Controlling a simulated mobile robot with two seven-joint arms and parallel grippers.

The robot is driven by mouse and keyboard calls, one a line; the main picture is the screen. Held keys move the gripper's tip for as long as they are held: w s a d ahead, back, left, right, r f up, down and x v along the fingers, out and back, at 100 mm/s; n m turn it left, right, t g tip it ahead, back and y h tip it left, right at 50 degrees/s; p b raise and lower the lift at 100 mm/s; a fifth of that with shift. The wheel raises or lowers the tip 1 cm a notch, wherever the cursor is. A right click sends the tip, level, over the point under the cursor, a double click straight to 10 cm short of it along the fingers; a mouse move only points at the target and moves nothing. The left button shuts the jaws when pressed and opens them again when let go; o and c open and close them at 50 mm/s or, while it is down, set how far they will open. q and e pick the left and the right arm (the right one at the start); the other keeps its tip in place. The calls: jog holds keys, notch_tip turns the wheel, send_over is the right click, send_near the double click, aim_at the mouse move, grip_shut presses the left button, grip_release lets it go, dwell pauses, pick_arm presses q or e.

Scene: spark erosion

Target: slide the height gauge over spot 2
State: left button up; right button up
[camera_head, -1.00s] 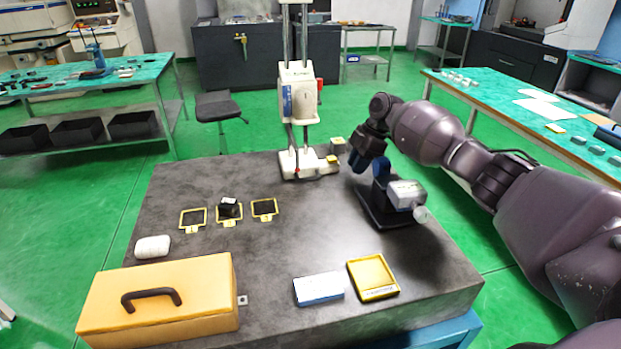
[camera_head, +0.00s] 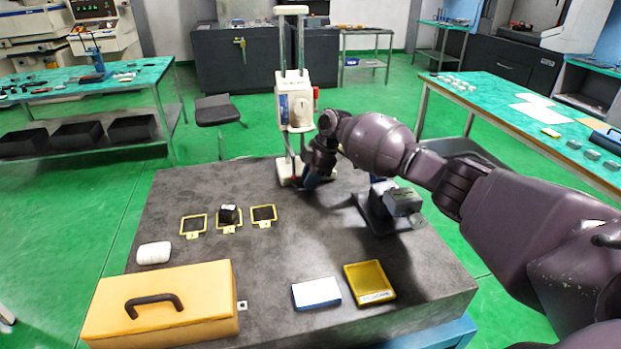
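The height gauge (camera_head: 294,112), a tall white instrument with twin columns, stands upright at the back of the dark table. Three yellow-framed dark spots lie in a row to its front left. The middle one, spot 2 (camera_head: 237,227), has a small black block (camera_head: 229,213) on it. My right gripper (camera_head: 309,183) is low at the right of the gauge's base (camera_head: 284,174) and overlaps it in view. I cannot tell whether it touches the base or how far its fingers are apart. My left gripper is not in view.
A dark stand with a grey block (camera_head: 403,202) is under my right forearm. A tan case (camera_head: 197,277), a white rounded object (camera_head: 154,253), a blue-white box (camera_head: 317,293) and a yellow tray (camera_head: 381,290) lie in front. The tabletop between gauge and spots is clear.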

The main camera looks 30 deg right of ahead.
aim_at(247, 201)
jog(key=shift+f, duration=0.2)
grip_shut()
jog(key=shift+f, duration=0.1)
jog(key=shift+a, duration=0.55)
jog(key=w+a, duration=0.1)
jog(key=a, duration=0.3)
jog(key=w+a+b, duration=0.1)
jog(key=a, duration=0.4)
jog(key=w+a+b, duration=0.1)
jog(key=a, duration=0.4)
jog(key=shift+w+a+f, duration=0.1)
jog(key=shift+w+f, duration=0.05)
jog(key=shift+w, duration=0.25)
jog(key=shift+w+a, duration=0.15)
jog(key=shift+a, duration=0.45)
